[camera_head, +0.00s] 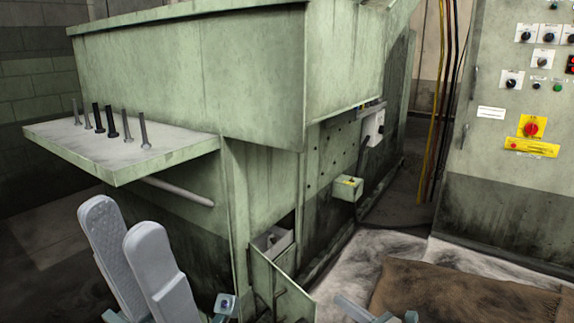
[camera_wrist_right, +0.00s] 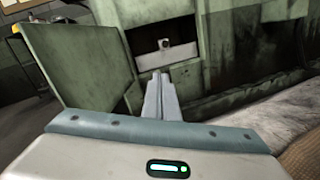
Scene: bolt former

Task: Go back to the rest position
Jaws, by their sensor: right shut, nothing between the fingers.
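My left gripper (camera_head: 121,218) shows at the lower left of the head view. Its two grey fingers point up, stand apart and hold nothing, in front of and below the shelf. My right gripper (camera_head: 340,300) only just shows at the bottom edge of the head view, right of the open door. In the right wrist view its fingers (camera_wrist_right: 157,76) lie together, shut and empty. They point toward the machine's lower opening (camera_wrist_right: 165,46); I cannot tell the exact distance.
The green machine (camera_head: 190,85) carries a shelf (camera_head: 75,150) with several upright bolts (camera_head: 112,121). A small door (camera_head: 279,290) stands open; it also shows in the right wrist view (camera_wrist_right: 75,62). A control cabinet (camera_head: 500,165) stands right. Brown matting (camera_head: 450,290) covers some floor.

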